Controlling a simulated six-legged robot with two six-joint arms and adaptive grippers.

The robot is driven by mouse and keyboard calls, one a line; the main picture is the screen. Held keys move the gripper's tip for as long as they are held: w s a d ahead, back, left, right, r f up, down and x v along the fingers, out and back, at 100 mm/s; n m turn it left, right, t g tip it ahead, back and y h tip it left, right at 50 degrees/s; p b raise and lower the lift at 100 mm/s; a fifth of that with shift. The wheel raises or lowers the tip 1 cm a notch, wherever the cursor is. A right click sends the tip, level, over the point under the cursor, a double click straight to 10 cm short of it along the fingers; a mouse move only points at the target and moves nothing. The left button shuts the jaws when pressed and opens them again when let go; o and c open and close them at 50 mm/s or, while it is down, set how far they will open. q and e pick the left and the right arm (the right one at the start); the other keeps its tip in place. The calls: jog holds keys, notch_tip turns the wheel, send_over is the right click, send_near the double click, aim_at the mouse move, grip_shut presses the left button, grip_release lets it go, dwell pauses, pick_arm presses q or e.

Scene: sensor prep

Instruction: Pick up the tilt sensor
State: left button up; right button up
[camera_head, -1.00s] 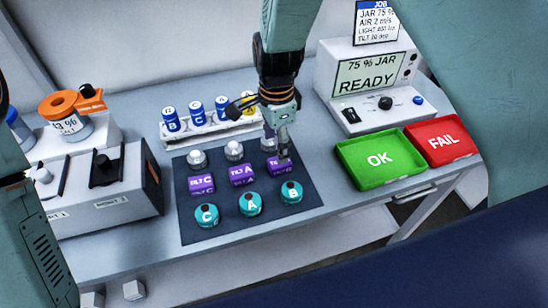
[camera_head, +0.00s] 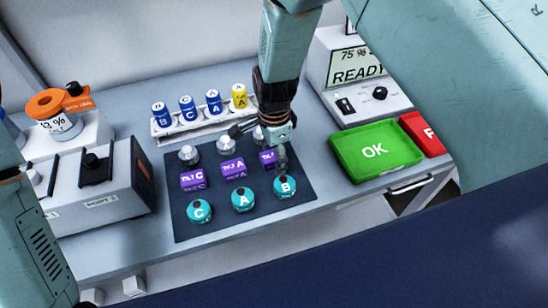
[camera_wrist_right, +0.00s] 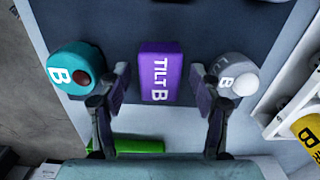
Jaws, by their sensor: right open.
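Three purple tilt sensor blocks lie in a row on the dark mat (camera_head: 305,186): TILT C (camera_head: 192,180), TILT A (camera_head: 233,169) and TILT B (camera_head: 267,158). My right gripper (camera_head: 262,148) is open over TILT B and partly hides it. In the right wrist view, TILT B (camera_wrist_right: 160,72) lies between the two spread fingers of the right gripper (camera_wrist_right: 160,84), with a gap on each side. My left gripper is not in view; only part of my left arm shows at the left.
Teal round sensor B (camera_wrist_right: 75,72) and a grey domed sensor (camera_wrist_right: 238,74) flank TILT B, close to my fingers. A rack (camera_head: 205,126) of small jars stands behind. The green OK tray (camera_head: 378,150) and red FAIL tray (camera_head: 425,134) are at right.

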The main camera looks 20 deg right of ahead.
jog(key=shift+s+a+r, duration=0.25)
jog(key=shift+a, duration=0.1)
jog(key=shift+c, duration=1.1)
jog(key=shift+a, duration=0.1)
jog(key=shift+c, duration=0.8)
jog(key=shift+w+d+f, duration=0.25)
jog(key=shift+w+d, duration=0.05)
jog(key=shift+w, duration=0.05)
jog(key=c, duration=0.5)
jog(key=shift+s+r, duration=0.1)
jog(key=shift+s, duration=0.1)
jog(key=shift+c, duration=1.1)
jog(key=shift+a+r, duration=0.1)
jog(key=shift+c, duration=0.9)
jog(key=shift+a, duration=0.1)
jog(key=shift+c, duration=0.2)
